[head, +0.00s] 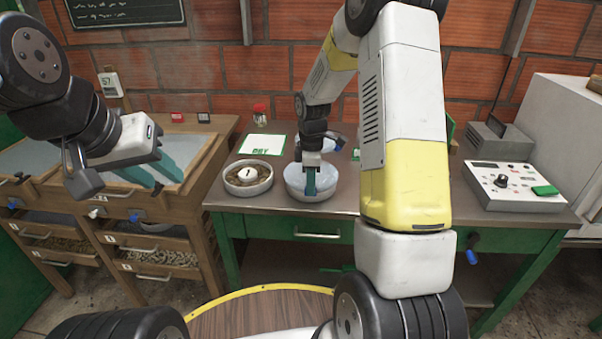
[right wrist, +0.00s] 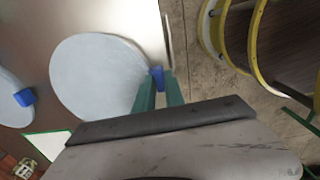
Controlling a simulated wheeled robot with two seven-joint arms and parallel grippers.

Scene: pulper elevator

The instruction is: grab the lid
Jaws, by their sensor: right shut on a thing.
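A pale blue-white round lid (head: 297,173) lies over a light bowl (head: 307,196) on the metal-topped table. The lid also shows from above in the right wrist view (right wrist: 95,75), with a small blue tab (right wrist: 157,77) at its edge. My right gripper (head: 311,190) comes down over the lid, and its green fingers (right wrist: 160,88) are shut on the blue tab. Whether the lid is lifted off the bowl cannot be told. My left gripper (head: 152,176) is open and empty above the wooden drawer cabinet at the left.
An open bowl (head: 248,189) with brown contents and a white "1" disc stands left of the lid. A second pale lid (right wrist: 8,100) with a blue tab lies behind.

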